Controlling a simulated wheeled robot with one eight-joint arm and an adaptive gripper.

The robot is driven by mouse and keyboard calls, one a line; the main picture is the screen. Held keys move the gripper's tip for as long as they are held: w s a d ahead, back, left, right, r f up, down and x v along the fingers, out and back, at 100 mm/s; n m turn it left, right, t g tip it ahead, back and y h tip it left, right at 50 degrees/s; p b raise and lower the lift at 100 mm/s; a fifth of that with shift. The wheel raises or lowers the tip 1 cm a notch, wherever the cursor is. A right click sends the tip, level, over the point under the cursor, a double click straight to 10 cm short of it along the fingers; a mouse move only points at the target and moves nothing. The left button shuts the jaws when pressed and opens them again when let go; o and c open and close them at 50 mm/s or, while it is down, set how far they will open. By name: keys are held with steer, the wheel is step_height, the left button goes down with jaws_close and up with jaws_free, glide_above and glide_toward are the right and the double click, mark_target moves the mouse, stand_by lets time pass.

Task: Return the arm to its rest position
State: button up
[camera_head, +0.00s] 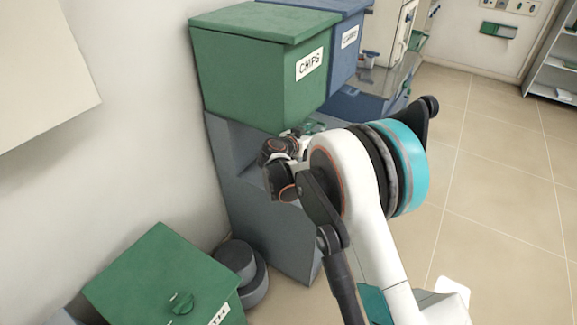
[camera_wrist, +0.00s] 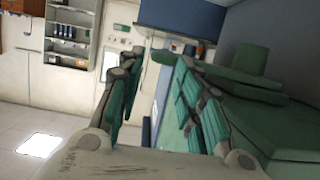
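My arm reaches up from the lower right in the head view and bends toward the grey stand. My gripper (camera_head: 313,127) is mostly hidden behind my wrist, just below the green CHIPS bin (camera_head: 262,82); I cannot tell whether it touches the bin. In the wrist view my gripper (camera_wrist: 158,75) has its two green-padded fingers apart, with nothing held between them. A large green surface (camera_wrist: 290,125) fills the right side of that view, close beside the right finger.
A blue bin (camera_head: 345,50) stands behind the green one on a grey stand (camera_head: 250,200). A lidded green box (camera_head: 160,275) and a dark round object (camera_head: 240,268) are low at left. Open tiled floor (camera_head: 490,190) lies right, with a shelf (camera_head: 556,65) beyond.

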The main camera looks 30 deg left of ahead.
steer(key=v, duration=0.5)
steer(key=w+d+r+m+g+h+p, duration=0.1)
steer(key=d+r+g, duration=0.3)
steer(key=d, duration=1.5)
steer(key=d+r+m+g+h, duration=0.1)
steer(key=d+r, duration=0.6)
steer(key=d, duration=1.2)
steer(key=s+d+r+g, duration=0.2)
steer(key=s+d+r, duration=0.2)
steer(key=s+d, duration=0.6)
steer(key=s+d+n+y, duration=0.1)
steer(key=s+d, duration=0.1)
steer(key=s, duration=1.1)
steer(key=s+d+f+n+y+b, duration=0.1)
steer(key=s+d+y, duration=0.1)
steer(key=s, duration=1.1)
steer(key=shift+d+f+n, duration=0.2)
steer(key=shift+n, duration=0.2)
